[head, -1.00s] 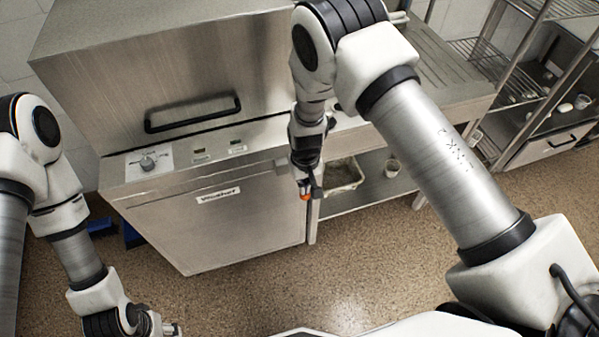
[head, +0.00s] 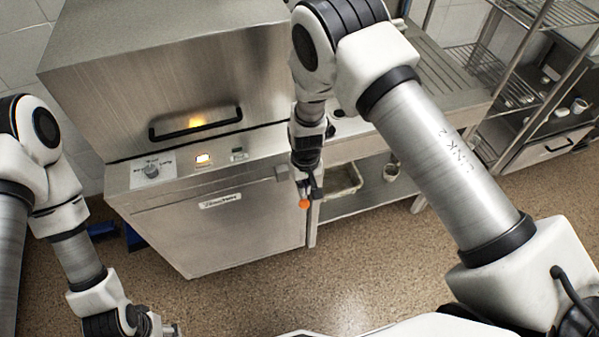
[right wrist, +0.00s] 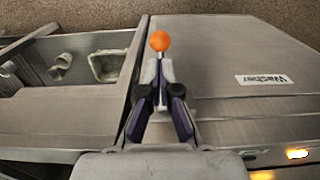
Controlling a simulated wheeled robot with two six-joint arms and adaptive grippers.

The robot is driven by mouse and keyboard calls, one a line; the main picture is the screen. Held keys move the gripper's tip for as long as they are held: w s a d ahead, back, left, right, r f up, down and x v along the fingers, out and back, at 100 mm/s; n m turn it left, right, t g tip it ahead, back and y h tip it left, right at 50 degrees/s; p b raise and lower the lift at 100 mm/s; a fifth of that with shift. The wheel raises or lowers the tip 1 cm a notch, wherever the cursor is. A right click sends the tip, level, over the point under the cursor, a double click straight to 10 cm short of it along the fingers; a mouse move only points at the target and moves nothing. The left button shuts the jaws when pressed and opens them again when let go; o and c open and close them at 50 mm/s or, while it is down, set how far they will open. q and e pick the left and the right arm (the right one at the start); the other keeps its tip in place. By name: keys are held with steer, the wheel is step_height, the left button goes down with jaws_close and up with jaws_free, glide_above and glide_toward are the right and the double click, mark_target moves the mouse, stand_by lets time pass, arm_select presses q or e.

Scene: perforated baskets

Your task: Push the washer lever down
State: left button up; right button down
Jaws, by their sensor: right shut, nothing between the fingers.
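The steel washer (head: 140,85) stands at centre left in the head view, with its hood down. The washer lever shows as an orange ball knob (head: 304,204) at its front right corner; in the right wrist view the knob (right wrist: 160,41) sits on a short thin stem just beyond my fingertips. My right gripper (head: 305,190) is shut and empty, right at the lever; whether it touches the stem I cannot tell. My left gripper (head: 168,328) is low at the bottom edge, away from the washer, its fingers too small to read.
A black handle (head: 196,124) crosses the hood. To the right are a counter with an under-shelf holding a basket (head: 345,181) and a cup (head: 391,172). The floor in front is clear.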

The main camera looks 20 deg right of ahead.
step_height(320, 180, up, 8)
steer(key=p, duration=0.5)
steer(key=shift+p, duration=0.4)
steer(key=shift+f, duration=0.1)
steer(key=s+d+f+m+g+b, duration=0.1)
steer(key=s+d+f+b, duration=0.2)
steer(key=s+f, duration=0.35)
steer(key=s+d+f+g+b, duration=0.2)
steer(key=s+d+f+b, duration=0.15)
steer(key=s+f, duration=0.3)
steer(key=s+d+f+t+b, duration=0.1)
steer(key=s+d+t+b, duration=0.2)
steer(key=s, duration=1)
steer(key=shift+s, duration=0.35)
